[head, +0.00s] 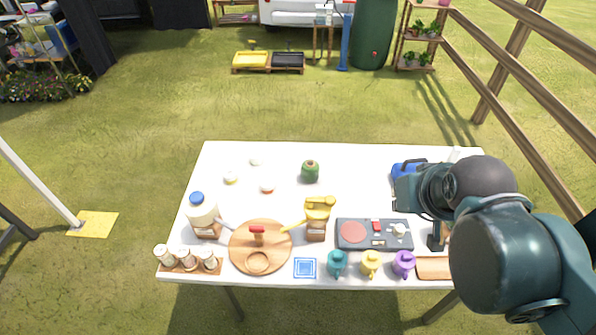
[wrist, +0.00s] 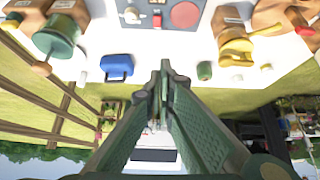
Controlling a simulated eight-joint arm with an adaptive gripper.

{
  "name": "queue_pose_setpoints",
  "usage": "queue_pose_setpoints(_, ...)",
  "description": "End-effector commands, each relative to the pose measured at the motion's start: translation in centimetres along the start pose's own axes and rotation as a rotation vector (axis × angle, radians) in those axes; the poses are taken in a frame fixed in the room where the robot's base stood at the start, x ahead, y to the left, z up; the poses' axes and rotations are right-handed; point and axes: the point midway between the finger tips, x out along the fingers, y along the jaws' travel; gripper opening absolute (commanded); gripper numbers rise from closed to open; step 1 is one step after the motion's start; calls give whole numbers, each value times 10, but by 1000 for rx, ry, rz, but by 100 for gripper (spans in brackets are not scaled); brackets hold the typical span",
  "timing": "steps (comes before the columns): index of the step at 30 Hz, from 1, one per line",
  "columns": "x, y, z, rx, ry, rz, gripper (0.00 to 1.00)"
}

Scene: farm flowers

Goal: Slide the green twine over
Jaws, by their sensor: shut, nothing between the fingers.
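The green twine (head: 310,172) is a small dark green spool standing on the far middle part of the white table. It also shows in the wrist view (wrist: 204,71), right of my fingertips, with a clear gap. My gripper (wrist: 163,78) is shut with nothing between its fingers. In the head view my gripper (head: 404,192) is over the right side of the table, right of the twine and apart from it, partly hidden by my arm.
The white table (head: 285,205) is bare around the twine. A blue item (head: 405,170) lies beside my gripper. Small whitish balls (head: 267,187) lie left of the twine.

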Motion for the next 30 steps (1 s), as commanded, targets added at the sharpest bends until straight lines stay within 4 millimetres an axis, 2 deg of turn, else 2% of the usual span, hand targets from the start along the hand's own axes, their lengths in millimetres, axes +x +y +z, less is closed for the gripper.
queue_pose_setpoints(14,11,-24,-53,-199,-79,-36,0)
queue_pose_setpoints(30,43,-62,-112,-462,-175,-97,0)
